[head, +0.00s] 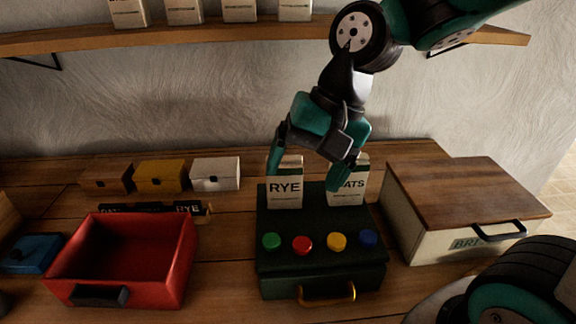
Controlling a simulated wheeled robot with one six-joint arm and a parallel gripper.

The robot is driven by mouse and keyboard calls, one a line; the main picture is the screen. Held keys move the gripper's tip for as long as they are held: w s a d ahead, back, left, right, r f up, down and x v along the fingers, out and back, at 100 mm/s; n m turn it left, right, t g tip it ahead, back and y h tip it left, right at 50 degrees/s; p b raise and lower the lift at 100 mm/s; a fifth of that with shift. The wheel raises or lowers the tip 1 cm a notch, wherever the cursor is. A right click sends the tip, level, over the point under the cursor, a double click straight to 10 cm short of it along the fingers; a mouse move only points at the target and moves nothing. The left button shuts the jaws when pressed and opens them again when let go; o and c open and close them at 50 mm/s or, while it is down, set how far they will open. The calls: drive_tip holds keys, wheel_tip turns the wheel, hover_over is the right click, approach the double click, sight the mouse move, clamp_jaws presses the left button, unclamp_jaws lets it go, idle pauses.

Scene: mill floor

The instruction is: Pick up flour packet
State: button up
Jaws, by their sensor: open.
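Two white packets with dark labels stand upright at the back of a dark green box (320,261). One packet, labelled RYE (285,197), is on the left; the other, whose label reads as OATS (346,196), is on the right. My gripper (305,180) is open, fingers pointing down. One finger shows at the top left of the RYE packet, the other between the two packets, overlapping the left edge of the OATS one. I cannot tell whether either finger touches. The gripper hides part of the packets' tops. No packet here reads FLOUR.
Colored knobs and a brass handle (328,298) are on the green box. Small boxes (160,175) sit behind. A shelf (220,35) with several packets hangs above.

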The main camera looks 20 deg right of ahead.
drive_tip(key=w+d+r+m+p, duration=0.3)
drive_tip(key=w+d+m, duration=0.1)
drive_tip(key=w+m, duration=0.35)
drive_tip(key=m+t+p, duration=0.1)
drive_tip(key=m+p, duration=0.2)
drive_tip(key=m, duration=0.7)
approach(285, 161)
drive_tip(key=p+x, duration=0.2)
drive_tip(key=x, duration=0.5)
drive_tip(key=shift+d+f, duration=0.15)
drive_tip(key=shift+p+x, duration=1.2)
drive_tip(key=shift+x, duration=1.45)
drive_tip(key=c, duration=1.3)
drive_tip(key=shift+o, duration=0.2)
